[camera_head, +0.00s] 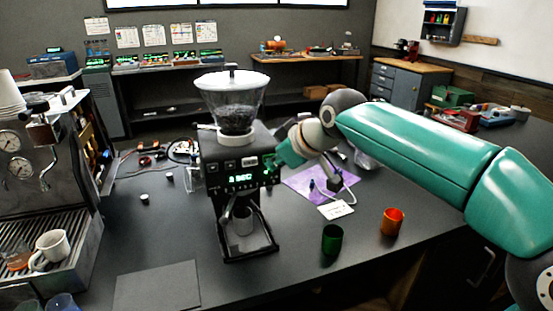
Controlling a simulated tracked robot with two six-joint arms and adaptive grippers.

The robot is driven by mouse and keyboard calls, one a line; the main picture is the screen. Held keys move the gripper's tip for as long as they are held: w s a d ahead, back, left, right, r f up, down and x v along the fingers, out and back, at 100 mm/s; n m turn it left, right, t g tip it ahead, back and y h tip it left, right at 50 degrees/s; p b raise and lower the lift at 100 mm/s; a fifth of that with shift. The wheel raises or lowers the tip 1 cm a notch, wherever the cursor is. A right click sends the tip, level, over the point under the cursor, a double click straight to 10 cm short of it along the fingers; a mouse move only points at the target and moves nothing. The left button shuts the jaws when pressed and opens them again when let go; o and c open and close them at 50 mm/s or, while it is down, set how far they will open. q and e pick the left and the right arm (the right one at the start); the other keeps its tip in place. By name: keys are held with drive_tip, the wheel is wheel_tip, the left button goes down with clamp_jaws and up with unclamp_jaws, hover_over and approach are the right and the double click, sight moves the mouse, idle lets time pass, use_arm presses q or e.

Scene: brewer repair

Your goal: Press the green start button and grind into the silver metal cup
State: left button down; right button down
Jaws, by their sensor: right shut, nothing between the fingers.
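A black coffee grinder (228,165) with a clear hopper of beans stands on the dark counter. Its front panel has a lit green display (241,179), and small green lights show at the panel's right end. The silver metal cup (243,221) stands upright under the grinder's spout, inside its fork. My right gripper (273,164) is shut and empty, with its tip at the right end of the panel. The green start button cannot be made out clearly beside the tip, and I cannot tell whether they touch. My left gripper is out of view.
A green cup (332,239) and an orange cup (392,221) stand right of the grinder. A purple mat (305,183) with small parts lies behind them. An espresso machine (35,180) with a white mug (50,249) is at left. A dark flat mat (157,287) lies in front.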

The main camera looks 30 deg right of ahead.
drive_tip(key=shift+s+a+b, duration=0.2)
drive_tip(key=shift+s+b, duration=0.15)
drive_tip(key=shift+s, duration=0.35)
drive_tip(key=s+b, duration=0.1)
drive_tip(key=s, duration=0.1)
drive_tip(key=s+a+b, duration=0.1)
drive_tip(key=s, duration=0.1)
drive_tip(key=shift+s+a, duration=0.1)
drive_tip(key=shift+s, duration=0.3)
idle(0.5)
drive_tip(key=shift+f, duration=0.1)
